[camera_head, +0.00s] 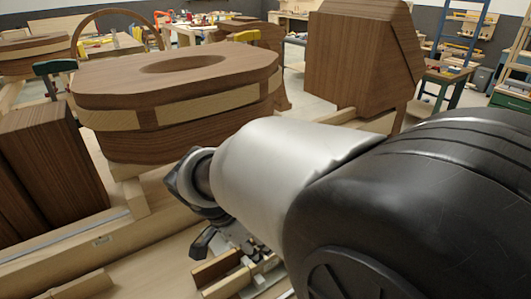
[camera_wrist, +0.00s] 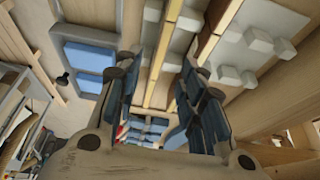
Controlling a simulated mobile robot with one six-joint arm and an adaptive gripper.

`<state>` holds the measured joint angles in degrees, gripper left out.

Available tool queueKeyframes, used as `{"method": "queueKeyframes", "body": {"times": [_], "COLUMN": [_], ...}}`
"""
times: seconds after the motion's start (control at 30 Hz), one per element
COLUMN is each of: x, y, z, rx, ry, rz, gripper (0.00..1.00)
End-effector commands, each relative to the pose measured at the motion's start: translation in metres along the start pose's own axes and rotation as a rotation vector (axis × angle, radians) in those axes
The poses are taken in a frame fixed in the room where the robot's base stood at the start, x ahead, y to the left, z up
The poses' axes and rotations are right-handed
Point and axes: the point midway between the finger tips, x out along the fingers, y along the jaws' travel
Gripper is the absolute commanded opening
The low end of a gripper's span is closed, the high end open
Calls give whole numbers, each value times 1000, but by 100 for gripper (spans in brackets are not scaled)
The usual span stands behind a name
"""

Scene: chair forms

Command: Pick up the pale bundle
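I cannot pick out the pale bundle with certainty in either view. In the wrist view my gripper (camera_wrist: 160,65) is open, with its two dark fingers spread wide apart. Nothing is held between the fingers. Beyond them are wooden strips and pale panels that carry several small light blocks (camera_wrist: 258,40). In the head view my silver and black arm fills the lower right and hides much of the bench beyond it. The fingers cannot be made out clearly there.
A large rounded wooden form (camera_head: 180,88) with a pale band stands on the bench beams at the left centre. A tall angular wooden block (camera_head: 360,55) stands behind my arm. Dark wooden blocks (camera_head: 55,165) stand at the left. Small wooden pieces (camera_head: 222,268) lie below my wrist.

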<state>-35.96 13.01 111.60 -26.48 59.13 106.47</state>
Motion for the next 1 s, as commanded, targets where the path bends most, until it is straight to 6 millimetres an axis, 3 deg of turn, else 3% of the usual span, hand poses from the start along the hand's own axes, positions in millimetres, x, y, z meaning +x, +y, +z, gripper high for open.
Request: {"method": "queueKeyframes", "body": {"times": [0.1, 0.43, 0.7, 1.0], "x": [22, 43, 82, 85], "y": [0, 0, -1, -2], "z": [0, -1, -4, -4], "rx": [0, 1, 0, 0], "ry": [0, 0, -1, -1], "rz": [1, 0, 2, -2], "gripper": [37, 37, 37, 37]}}
